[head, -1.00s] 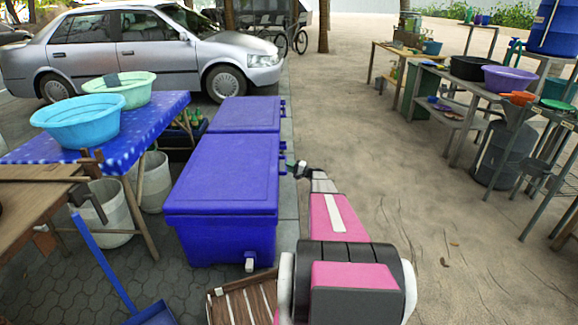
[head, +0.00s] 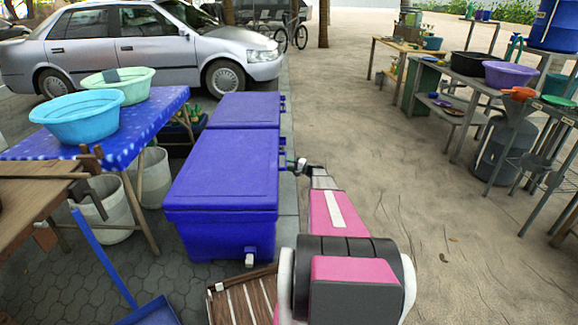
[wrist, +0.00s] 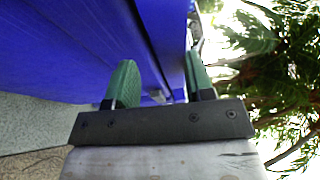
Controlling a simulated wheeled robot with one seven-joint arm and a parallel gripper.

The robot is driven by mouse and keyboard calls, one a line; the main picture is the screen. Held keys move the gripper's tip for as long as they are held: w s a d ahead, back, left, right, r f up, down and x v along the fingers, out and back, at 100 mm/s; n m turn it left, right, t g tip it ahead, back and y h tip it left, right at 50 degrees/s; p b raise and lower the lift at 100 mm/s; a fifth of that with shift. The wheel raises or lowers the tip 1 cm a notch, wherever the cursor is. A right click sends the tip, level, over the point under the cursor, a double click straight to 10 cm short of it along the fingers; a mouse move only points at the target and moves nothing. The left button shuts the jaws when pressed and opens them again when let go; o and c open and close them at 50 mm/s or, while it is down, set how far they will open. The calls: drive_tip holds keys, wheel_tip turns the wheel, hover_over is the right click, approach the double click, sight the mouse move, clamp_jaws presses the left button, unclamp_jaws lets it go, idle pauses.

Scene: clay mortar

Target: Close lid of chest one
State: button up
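Two blue chests stand in line in the head view, a near chest (head: 222,235) and a far chest (head: 246,112). Both lids lie flat and look shut or nearly so. Which one is chest one I cannot tell. My gripper (head: 291,164) is at the right side of the near chest, by the lid's edge. In the wrist view my gripper (wrist: 160,82) has its two green fingers apart, with a blue edge of the chest (wrist: 168,40) showing between and beyond them. Whether a finger touches the chest is unclear.
A table with a blue cloth (head: 150,128) and basins (head: 77,117) stands left of the chests. A wooden crate (head: 240,298) lies in front of the near chest. A silver car (head: 145,45) is behind. Sandy ground (head: 370,130) on the right is clear up to the shelves.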

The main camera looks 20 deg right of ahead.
drive_tip(key=v, duration=1)
drive_tip(key=shift+s+d, duration=0.25)
drive_tip(key=shift+d, duration=0.1)
idle(0.3)
